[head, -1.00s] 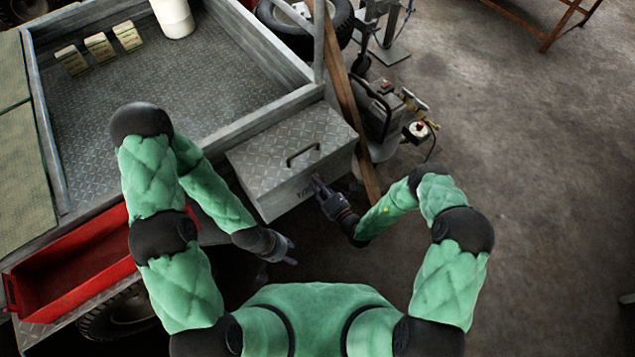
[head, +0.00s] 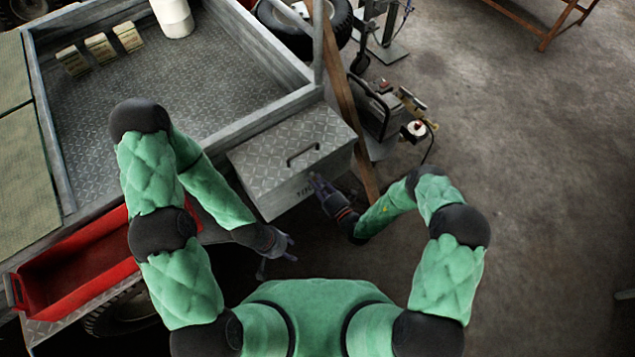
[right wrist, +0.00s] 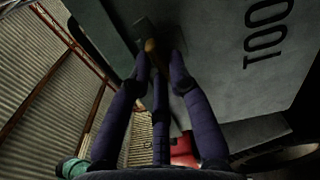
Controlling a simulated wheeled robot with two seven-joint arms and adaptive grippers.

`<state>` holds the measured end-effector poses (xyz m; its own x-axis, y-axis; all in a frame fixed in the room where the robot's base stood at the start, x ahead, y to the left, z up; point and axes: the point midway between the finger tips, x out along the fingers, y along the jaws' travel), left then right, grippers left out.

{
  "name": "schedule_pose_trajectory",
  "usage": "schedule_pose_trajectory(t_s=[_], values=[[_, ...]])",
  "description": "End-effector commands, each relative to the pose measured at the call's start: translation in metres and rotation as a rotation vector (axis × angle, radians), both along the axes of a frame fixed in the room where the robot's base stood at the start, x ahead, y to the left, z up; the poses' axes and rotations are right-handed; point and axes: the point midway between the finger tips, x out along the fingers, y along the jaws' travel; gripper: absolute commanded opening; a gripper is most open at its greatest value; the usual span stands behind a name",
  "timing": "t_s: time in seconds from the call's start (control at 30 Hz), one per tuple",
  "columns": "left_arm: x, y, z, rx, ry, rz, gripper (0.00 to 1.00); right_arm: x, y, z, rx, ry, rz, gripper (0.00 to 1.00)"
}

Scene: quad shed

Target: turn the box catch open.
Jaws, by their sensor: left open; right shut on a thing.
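The box (head: 265,162) is a grey tread-plate chest with a shut lid and a dark handle (head: 302,154) on top. Its front face, with dark lettering, also fills much of the right wrist view (right wrist: 215,75). The catch (right wrist: 150,46) shows there as a small brass-coloured piece near the lid edge, partly hidden by my fingers. My right gripper (head: 317,182) is at the box front; in the right wrist view its fingertips (right wrist: 160,63) close around the catch. My left gripper (head: 280,252) is open and empty, below and left of the box front, apart from it.
A metal-walled trailer bed (head: 110,110) lies behind and left of the box. A red tray (head: 75,270) is at the left. A wooden plank (head: 345,100) and a compressor-like machine (head: 388,110) stand right of the box. The floor farther right is clear.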

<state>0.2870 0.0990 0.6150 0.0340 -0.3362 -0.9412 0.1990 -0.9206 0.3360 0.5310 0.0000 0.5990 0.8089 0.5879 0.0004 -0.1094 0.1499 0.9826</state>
Motion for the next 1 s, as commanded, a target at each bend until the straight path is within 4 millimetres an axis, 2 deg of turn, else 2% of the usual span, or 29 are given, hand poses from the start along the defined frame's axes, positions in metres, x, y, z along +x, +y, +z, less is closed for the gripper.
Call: schedule_pose_trajectory(t_s=[0.4, 0.93, 0.97, 1.0], values=[[0.0, -0.0001, 0.0019, 0.0, 0.0, 0.0, 0.49, 0.0002, -0.001, -0.0008, 0.145, 0.109, -0.001, 0.0], [0.0, 0.0, 0.002, 0.0, 0.0, 0.0, 0.49, 0.0003, -0.0012, -0.0011, 0.164, 0.123, -0.002, 0.0], [0.0, 0.0, 0.002, 0.0, 0.0, 0.0, 0.49, 0.0003, -0.0012, -0.0011, 0.164, 0.123, -0.002, 0.23], [0.0, 0.0, 0.002, 0.0, 0.0, 0.0, 0.49, 0.0003, -0.0012, -0.0011, 0.164, 0.122, -0.002, 0.34]])
